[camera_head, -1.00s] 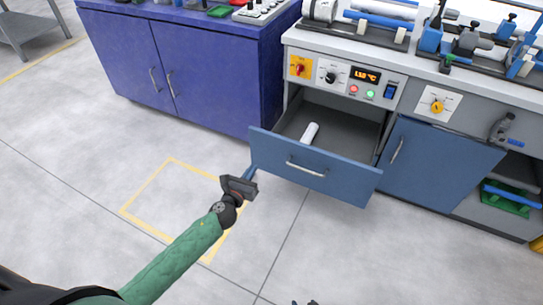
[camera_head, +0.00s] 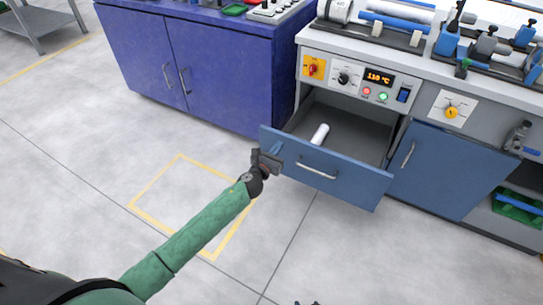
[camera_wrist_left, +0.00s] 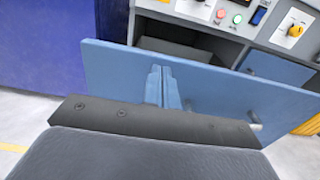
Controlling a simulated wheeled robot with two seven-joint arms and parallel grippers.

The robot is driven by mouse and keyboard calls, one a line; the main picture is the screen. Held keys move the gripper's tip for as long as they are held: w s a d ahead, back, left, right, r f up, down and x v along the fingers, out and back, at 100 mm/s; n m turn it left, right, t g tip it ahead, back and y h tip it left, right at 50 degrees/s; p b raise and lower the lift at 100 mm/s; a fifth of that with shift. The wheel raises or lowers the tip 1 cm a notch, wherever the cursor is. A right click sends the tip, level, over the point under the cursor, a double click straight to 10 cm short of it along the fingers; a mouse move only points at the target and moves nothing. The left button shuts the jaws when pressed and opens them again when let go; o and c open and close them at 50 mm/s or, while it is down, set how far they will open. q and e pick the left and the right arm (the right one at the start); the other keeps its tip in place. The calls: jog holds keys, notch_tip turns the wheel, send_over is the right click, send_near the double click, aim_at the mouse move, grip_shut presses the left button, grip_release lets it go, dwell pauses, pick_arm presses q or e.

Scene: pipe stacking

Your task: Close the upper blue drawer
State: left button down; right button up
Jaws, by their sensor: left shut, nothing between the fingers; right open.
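The upper blue drawer (camera_head: 345,186) is pulled out of the grey workbench, with a silver handle (camera_head: 316,172) on its front. A white cylinder (camera_head: 320,134) lies inside it. My left gripper (camera_head: 277,149) is at the left end of the drawer front. In the left wrist view its fingers (camera_wrist_left: 162,86) are together and empty, in front of the drawer's blue panel (camera_wrist_left: 115,68); I cannot tell whether they touch it. Only the dark tip of my right gripper (camera_head: 307,303) shows at the bottom edge of the head view, and its fingers are mostly out of frame.
A purple cabinet (camera_head: 225,75) stands left of the workbench. Right of the drawer is a blue cupboard door (camera_head: 440,170) standing ajar. Pipe parts and tools lie on the bench top (camera_head: 440,70). The floor (camera_head: 80,165) in front is clear, with a yellow marked square.

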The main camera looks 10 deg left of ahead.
aim_at(285, 138)
pick_arm(q)
jog(key=shift+x, duration=1.45)
jog(key=shift+w, duration=0.1)
